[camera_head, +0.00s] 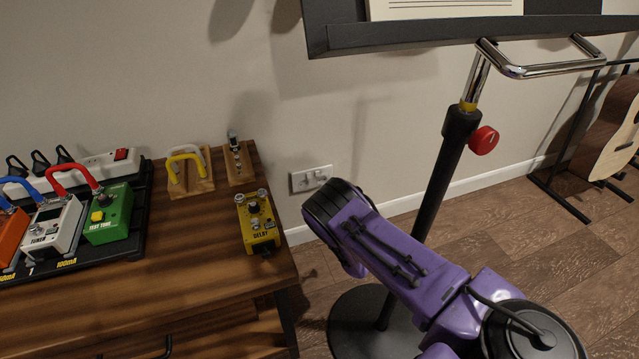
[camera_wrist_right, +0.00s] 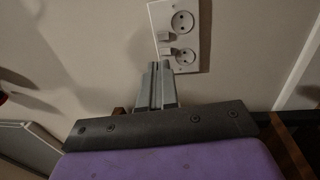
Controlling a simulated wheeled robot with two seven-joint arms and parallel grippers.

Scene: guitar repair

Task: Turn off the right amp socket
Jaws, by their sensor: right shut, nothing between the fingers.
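A white double wall socket (camera_head: 311,178) is on the wall right of the wooden table, partly behind my right arm. In the right wrist view the socket (camera_wrist_right: 186,38) shows two round outlets with small grey switches beside them. My right gripper (camera_wrist_right: 163,66) is shut and empty, its fingertips at the switch side of the plate, close to the nearer switch. I cannot tell whether they touch it, or which way the switches are set. In the head view the right gripper's fingers are hidden behind my purple arm. My left gripper is not in view.
The table (camera_head: 200,272) carries a yellow delay pedal (camera_head: 257,224), a pedalboard with several pedals and a power strip (camera_head: 100,165). A black music stand (camera_head: 440,170) with a red knob stands close to my right arm. A guitar (camera_head: 612,130) is at the far right.

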